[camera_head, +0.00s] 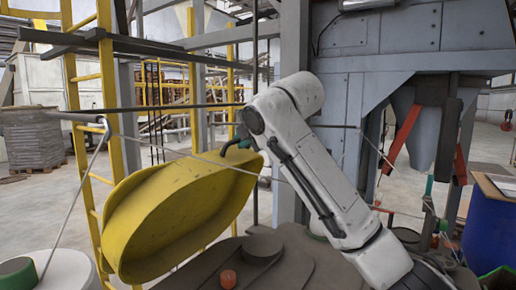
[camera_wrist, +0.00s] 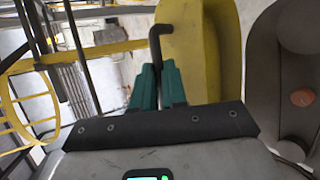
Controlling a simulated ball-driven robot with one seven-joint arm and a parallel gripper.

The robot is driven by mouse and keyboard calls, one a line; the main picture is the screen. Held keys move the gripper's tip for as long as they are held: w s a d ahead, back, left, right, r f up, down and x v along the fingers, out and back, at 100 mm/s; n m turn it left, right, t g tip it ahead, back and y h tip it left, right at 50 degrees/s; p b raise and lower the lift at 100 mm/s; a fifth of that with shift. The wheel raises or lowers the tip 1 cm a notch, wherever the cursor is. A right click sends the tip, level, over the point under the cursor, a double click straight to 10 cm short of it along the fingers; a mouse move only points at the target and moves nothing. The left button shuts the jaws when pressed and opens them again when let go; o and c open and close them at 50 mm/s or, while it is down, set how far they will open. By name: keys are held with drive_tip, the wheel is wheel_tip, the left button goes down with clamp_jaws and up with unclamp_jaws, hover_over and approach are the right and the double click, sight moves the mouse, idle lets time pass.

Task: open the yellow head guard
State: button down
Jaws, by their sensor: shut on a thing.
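The yellow head guard (camera_head: 178,215) is a long, round-ended cover. In the head view it stands tilted up on edge left of the grey machine body, its rim facing the camera. In the wrist view its yellow side (camera_wrist: 203,45) is just beyond my fingers. A black bent handle (camera_wrist: 156,42) sticks out from the guard, and it also shows in the head view (camera_head: 228,147). My gripper (camera_wrist: 159,72) has its green fingers closed around the lower part of this handle. In the head view my arm mostly hides the gripper.
A dark grey housing with an orange knob (camera_head: 228,279) lies below the guard, exposed. A yellow ladder (camera_head: 88,110) stands close on the left. Thin cables cross the scene near the arm. A blue drum (camera_head: 488,232) stands at the right.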

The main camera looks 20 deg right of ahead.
drive_tip(key=shift+w+a+r+g+h, duration=0.2)
drive_tip(key=shift+w+a+r, duration=0.15)
drive_tip(key=shift+w, duration=0.2)
drive_tip(key=shift+w+a+r+g+h, duration=0.1)
drive_tip(key=shift+w+a+r+g, duration=0.1)
drive_tip(key=shift+w+a, duration=0.25)
drive_tip(key=c, duration=1.2)
unclamp_jaws()
drive_tip(key=shift+f, duration=0.1)
drive_tip(key=shift+o, duration=0.2)
drive_tip(key=b+v, duration=0.3)
drive_tip(key=v, duration=0.7)
drive_tip(key=shift+s+d+r+b, duration=0.2)
drive_tip(key=shift+s+b, duration=0.1)
drive_tip(key=shift+b, duration=0.05)
